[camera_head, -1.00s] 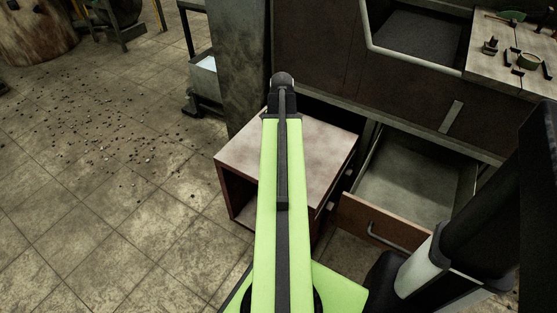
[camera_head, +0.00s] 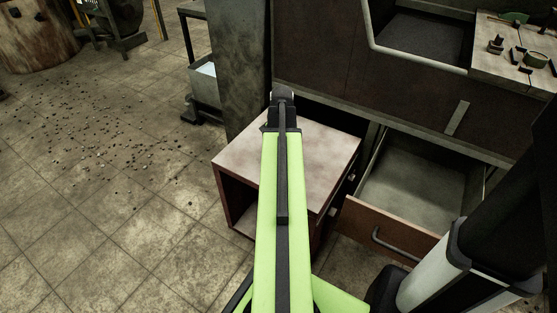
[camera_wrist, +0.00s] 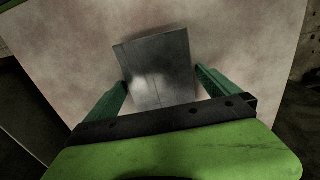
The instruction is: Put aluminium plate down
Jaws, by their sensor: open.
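The aluminium plate (camera_wrist: 158,68) is a grey, roughly square sheet in the wrist view. It lies against the pale top of a small cabinet (camera_wrist: 240,40); whether it fully touches the surface is hard to tell. My gripper (camera_wrist: 162,84) has its two green fingers apart, one on each side of the plate's near part. Small gaps seem to show beside the plate. In the head view my arm covers the plate, and the fingers are hidden behind the arm's end. The cabinet top (camera_head: 322,160) shows on both sides of the arm.
An open, empty-looking drawer (camera_head: 415,190) juts out right of the cabinet. A workbench with a dark sand bin (camera_head: 425,35) and small tools (camera_head: 525,50) stands behind. A grey pillar (camera_head: 238,65) rises behind the cabinet at left. The tiled floor (camera_head: 110,200) at left is open, with scattered debris.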

